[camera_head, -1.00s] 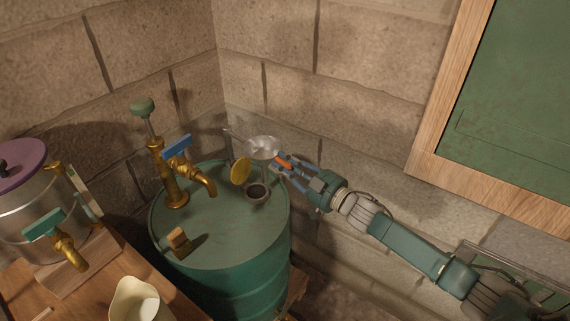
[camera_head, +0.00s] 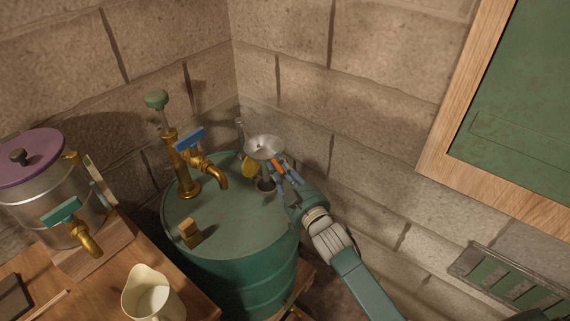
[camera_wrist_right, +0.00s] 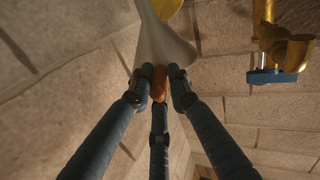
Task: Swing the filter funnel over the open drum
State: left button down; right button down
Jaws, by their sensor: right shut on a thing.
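The filter funnel (camera_head: 264,146) is a grey metal cone on a swing arm at the back of the green drum (camera_head: 232,220). Its orange grip (camera_head: 278,161) is between the fingers of my right gripper (camera_head: 283,171), shut on it. In the right wrist view the orange grip (camera_wrist_right: 159,82) sits between the fingers, with the pale funnel (camera_wrist_right: 166,45) beyond. The drum's round opening (camera_head: 265,186) shows below the funnel, partly hidden by the gripper. Its yellow cap (camera_head: 249,168) stands tilted up behind the opening, partly covered by the funnel. My left gripper is not in view.
A brass tap with a blue handle (camera_head: 190,138) rises from the drum, left of the funnel. A steel pot (camera_head: 45,185) and a cream jug (camera_head: 152,293) stand at left. Stone walls close in behind.

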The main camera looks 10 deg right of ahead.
jog(key=shift+s+a+f+g, duration=0.3)
jog(key=shift+a+f, duration=0.3)
jog(key=shift+a, duration=0.05)
jog(key=c, duration=1.7)
grip_release()
jog(key=shift+a, duration=0.2)
jog(key=shift+a+r, duration=0.3)
jog(key=shift+a, duration=0.05)
jog(key=shift+s+d, duration=0.15)
jog(key=shift+d, duration=0.15)
jog(key=v, duration=1.1)
jog(key=shift+s+a+f, duration=0.1)
jog(key=shift+s, duration=0.3)
